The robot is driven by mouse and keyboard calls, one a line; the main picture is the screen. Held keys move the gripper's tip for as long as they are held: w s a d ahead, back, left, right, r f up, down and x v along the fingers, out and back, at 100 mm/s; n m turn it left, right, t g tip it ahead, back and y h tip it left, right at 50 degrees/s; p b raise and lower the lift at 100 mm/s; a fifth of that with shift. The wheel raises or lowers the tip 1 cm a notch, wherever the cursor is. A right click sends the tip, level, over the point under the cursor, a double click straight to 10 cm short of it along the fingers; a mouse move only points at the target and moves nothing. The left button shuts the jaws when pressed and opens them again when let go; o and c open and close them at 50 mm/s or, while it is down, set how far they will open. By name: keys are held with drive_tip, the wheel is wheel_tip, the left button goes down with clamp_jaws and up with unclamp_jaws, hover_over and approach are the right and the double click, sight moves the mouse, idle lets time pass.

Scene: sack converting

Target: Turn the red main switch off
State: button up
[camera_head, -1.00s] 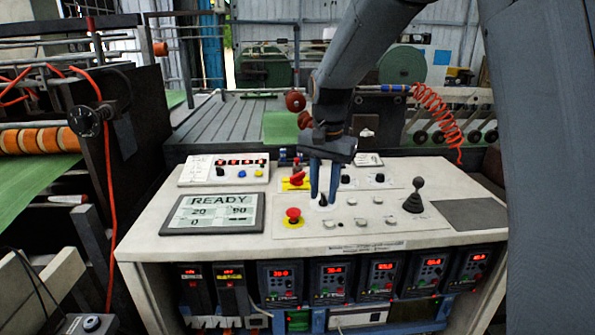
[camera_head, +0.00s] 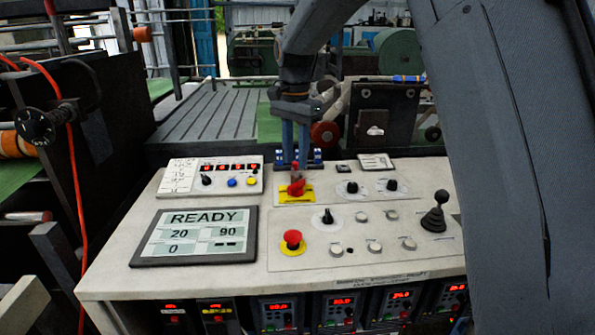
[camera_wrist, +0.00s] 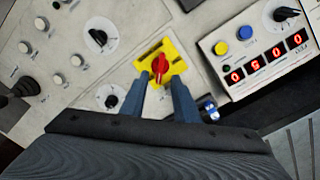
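The red main switch (camera_head: 296,189) is a red handle on a yellow plate, at the back of the panel's middle section. In the wrist view the red switch (camera_wrist: 160,64) shows its handle slanted relative to the edges of its plate. My gripper (camera_head: 294,165) points down at the switch, with its blue fingers partly overlapping it in the head view. In the wrist view my gripper (camera_wrist: 160,80) is open, one finger on each side of the handle, with gaps visible. I cannot tell whether the fingertips reach down beside the handle.
A red mushroom button (camera_head: 292,238) and a black knob (camera_head: 327,217) stand nearer the front. Black knobs (camera_head: 391,185) lie to the right, and a joystick (camera_head: 435,212) stands beyond them. A button box (camera_head: 212,176) and the READY display (camera_head: 199,235) are left.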

sight(296, 183)
drive_tip(key=shift+w+a+f, duration=0.1)
drive_tip(key=shift+w+f, duration=0.05)
drive_tip(key=shift+w, duration=0.05)
drive_tip(key=shift+f, duration=0.4)
drive_tip(key=f, duration=0.1)
drive_tip(key=f+p, duration=0.1)
drive_tip(key=f, duration=0.3)
drive_tip(key=shift+d+p, duration=0.25)
drive_tip(key=shift+p, duration=0.05)
drive_tip(key=shift+f, duration=0.8)
drive_tip(key=shift+c, duration=0.4)
clamp_jaws()
